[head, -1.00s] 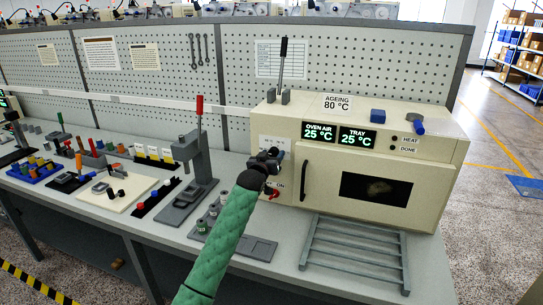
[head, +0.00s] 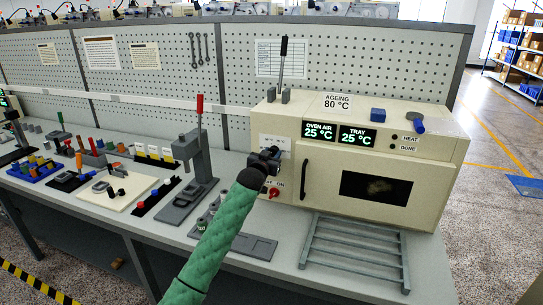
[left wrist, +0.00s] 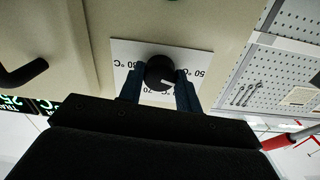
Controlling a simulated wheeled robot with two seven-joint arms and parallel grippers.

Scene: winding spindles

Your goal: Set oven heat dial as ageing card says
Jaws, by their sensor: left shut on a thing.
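The cream oven (head: 380,195) stands at the right of the bench. The ageing card (head: 337,102) on its top reads 80 °C. The heat dial is a black round knob (left wrist: 160,73) with a white pointer mark, on a white scale plate (left wrist: 125,50). In the left wrist view the pointer aims to the lower right of the picture; the scale figures are upside down and partly covered. My left gripper (head: 266,163) is at the oven's left front; it also shows in the left wrist view (left wrist: 160,90), its fingers shut on the knob. The right gripper is out of view.
The oven air display (head: 319,131) and tray display (head: 357,137) both read 25 °C. A red switch (head: 273,192) sits just below my gripper, and the door handle (head: 304,179) is close on its right. A grey rack (head: 355,253) lies in front; a lever press (head: 195,165) stands left.

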